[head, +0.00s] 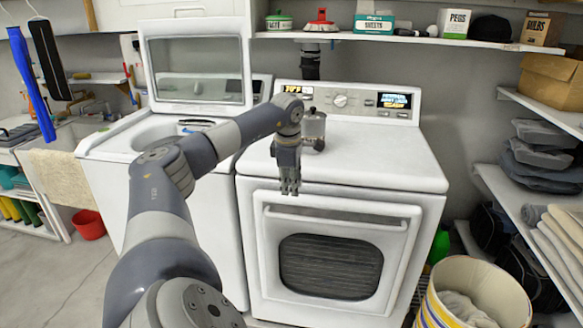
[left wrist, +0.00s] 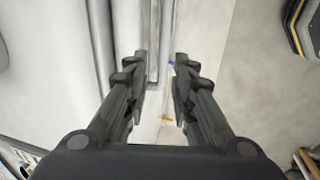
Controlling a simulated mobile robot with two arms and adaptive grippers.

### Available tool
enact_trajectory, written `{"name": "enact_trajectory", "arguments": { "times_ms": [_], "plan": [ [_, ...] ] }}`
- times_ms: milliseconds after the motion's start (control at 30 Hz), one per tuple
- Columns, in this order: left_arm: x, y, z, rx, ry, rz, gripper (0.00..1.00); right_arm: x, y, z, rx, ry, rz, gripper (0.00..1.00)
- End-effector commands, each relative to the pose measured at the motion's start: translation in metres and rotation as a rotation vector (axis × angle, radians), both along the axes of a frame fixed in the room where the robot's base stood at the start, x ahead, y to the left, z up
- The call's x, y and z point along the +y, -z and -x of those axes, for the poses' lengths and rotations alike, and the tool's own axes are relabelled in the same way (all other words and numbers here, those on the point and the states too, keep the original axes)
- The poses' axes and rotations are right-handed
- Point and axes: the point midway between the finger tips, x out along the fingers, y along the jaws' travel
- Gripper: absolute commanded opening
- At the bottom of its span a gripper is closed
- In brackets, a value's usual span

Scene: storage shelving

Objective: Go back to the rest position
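My left gripper (head: 290,188) hangs pointing down in front of the dryer's (head: 335,235) upper front edge, above the door handle in the picture. In the left wrist view its two dark fingers (left wrist: 160,85) are apart with nothing between them; a pale surface and the floor show beyond. A small metal-and-glass container (head: 314,128) stands on the dryer top, just behind and right of the gripper; the arm is close to it in the picture, and I cannot tell the gap. My right gripper is not in view.
A white washer (head: 115,150) with its lid (head: 197,62) raised stands left of the dryer. A shelf (head: 400,40) with boxes runs above. Side shelves (head: 535,205) and a striped basket (head: 428,305) stand right. Floor (head: 60,280) shows clear at lower left.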

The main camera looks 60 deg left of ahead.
Motion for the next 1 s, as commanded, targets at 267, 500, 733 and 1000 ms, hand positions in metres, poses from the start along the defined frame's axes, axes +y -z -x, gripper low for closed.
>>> {"name": "enact_trajectory", "arguments": {
  "times_ms": [267, 500, 733, 1000],
  "plan": [
    [0.0, -0.002, 0.0, 0.0, 0.0, 0.0, 0.24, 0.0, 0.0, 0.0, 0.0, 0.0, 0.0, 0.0],
    [0.0, -0.002, 0.0, 0.001, 0.0, 0.0, 0.24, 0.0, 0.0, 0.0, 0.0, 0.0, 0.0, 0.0],
    [-0.013, 0.012, -0.011, -0.02, -0.002, 0.047, 0.24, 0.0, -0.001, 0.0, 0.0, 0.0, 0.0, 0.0],
    [-0.128, 0.113, -0.095, -0.211, -0.16, 0.503, 0.24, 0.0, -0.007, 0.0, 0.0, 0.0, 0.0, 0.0]
  ]
}}
